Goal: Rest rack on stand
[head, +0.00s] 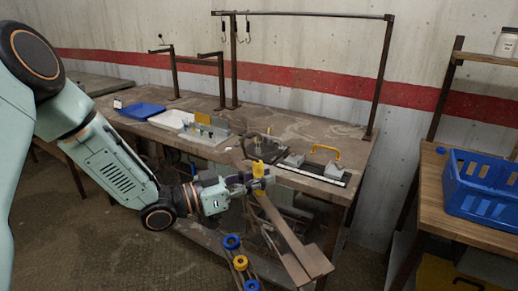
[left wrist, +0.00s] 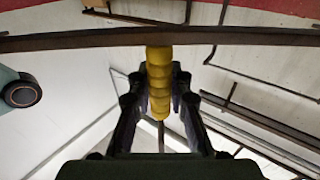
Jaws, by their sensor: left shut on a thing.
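My left gripper (head: 255,180) is shut on a yellow ribbed grip (head: 259,169), in front of the workbench's front edge. In the left wrist view the grip (left wrist: 159,80) stands between both fingers (left wrist: 160,110), and a long dark bar (left wrist: 70,40) crosses at its far end. In the head view a long brown bar (head: 281,226) slopes from the grip down to the lower right, with a short crosspiece (head: 314,260) near its end. It looks like the rack, joined to the grip. I cannot tell which thing is the stand. My right gripper is out of view.
The workbench (head: 240,117) holds a blue tray (head: 142,111), a white tray (head: 171,119), a grey fixture (head: 205,131) and a black board with a yellow handle (head: 326,151). A brown strip with blue and yellow rings (head: 239,262) is low in front. A blue crate (head: 485,190) stands at right.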

